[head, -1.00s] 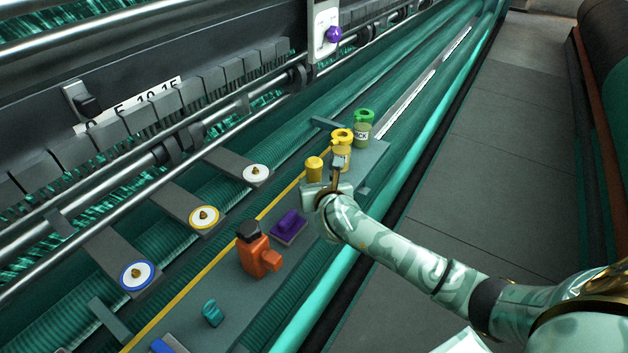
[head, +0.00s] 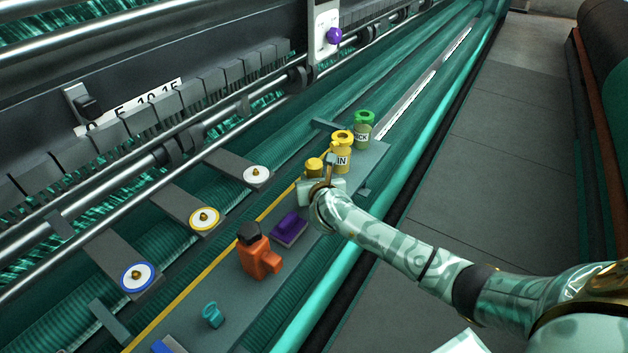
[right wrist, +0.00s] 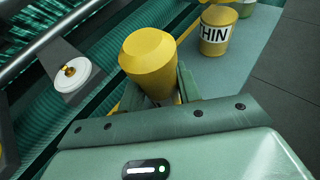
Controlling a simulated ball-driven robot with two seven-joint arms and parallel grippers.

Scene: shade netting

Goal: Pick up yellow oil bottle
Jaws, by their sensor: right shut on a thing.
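The yellow oil bottle (right wrist: 150,63) stands between the fingers of my right gripper (right wrist: 160,92) in the right wrist view. In the head view the bottle (head: 314,166) shows only its upper part, with my right gripper (head: 322,182) in front of it. The right gripper is shut on the bottle. The lower part of the bottle is hidden, so I cannot tell whether it touches the tray. My left gripper is not in view.
A yellow-lidded jar (head: 342,152) stands right behind the bottle, and a green-lidded jar (head: 363,130) beyond it. An orange bottle (head: 254,257), a purple block (head: 289,229) and a teal item (head: 213,314) are nearer on the tray (head: 245,300). Machine rollers run along the left.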

